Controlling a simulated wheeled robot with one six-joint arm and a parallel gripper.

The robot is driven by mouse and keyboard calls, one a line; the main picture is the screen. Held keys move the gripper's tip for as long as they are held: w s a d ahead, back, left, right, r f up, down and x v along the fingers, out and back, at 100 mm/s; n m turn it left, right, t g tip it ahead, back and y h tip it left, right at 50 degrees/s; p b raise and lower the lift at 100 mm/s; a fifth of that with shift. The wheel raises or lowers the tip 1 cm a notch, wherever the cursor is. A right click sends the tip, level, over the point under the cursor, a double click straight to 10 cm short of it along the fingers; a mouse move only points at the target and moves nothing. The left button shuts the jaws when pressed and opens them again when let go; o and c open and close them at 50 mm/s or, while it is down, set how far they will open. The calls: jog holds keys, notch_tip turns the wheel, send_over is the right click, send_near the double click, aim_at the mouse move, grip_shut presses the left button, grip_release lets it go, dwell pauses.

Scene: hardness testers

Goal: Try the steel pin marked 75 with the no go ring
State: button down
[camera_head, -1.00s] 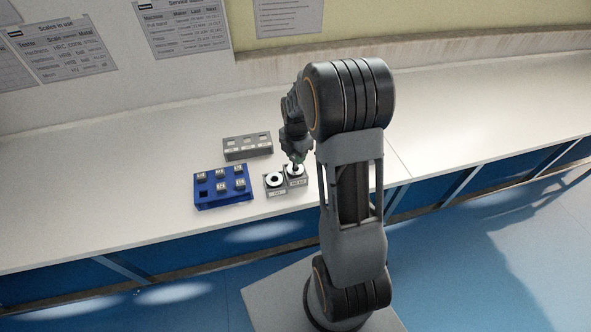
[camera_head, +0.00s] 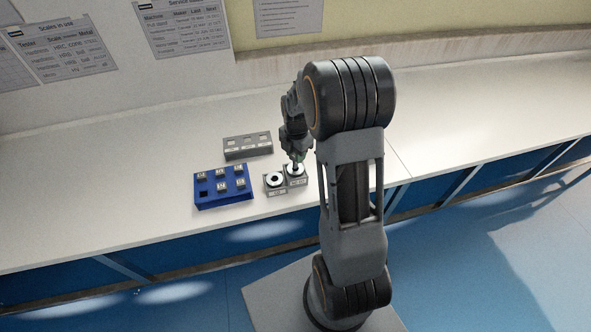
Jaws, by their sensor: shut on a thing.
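My gripper (camera_head: 295,161) points down over the right one of two small grey blocks with white rings. It is shut on a pin, which is mostly hidden by the fingers and too small to read. The right block, the no go ring (camera_head: 297,179), has a label too small to read surely. The pin is at the ring's opening; I cannot tell how deep it sits. The left ring block (camera_head: 275,190) stands beside it with its dark hole empty. A blue rack (camera_head: 222,202) at the left holds several marked pins (camera_head: 240,184), with one empty hole at its front left.
A grey tray (camera_head: 247,154) with square openings stands behind the blue rack and looks empty. The white bench (camera_head: 110,200) is clear to the left and right. Its front edge runs close in front of the rack and rings.

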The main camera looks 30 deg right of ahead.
jog(key=shift+r, duration=0.1)
jog(key=shift+r+p, duration=1.45)
jog(key=shift+r, duration=0.5)
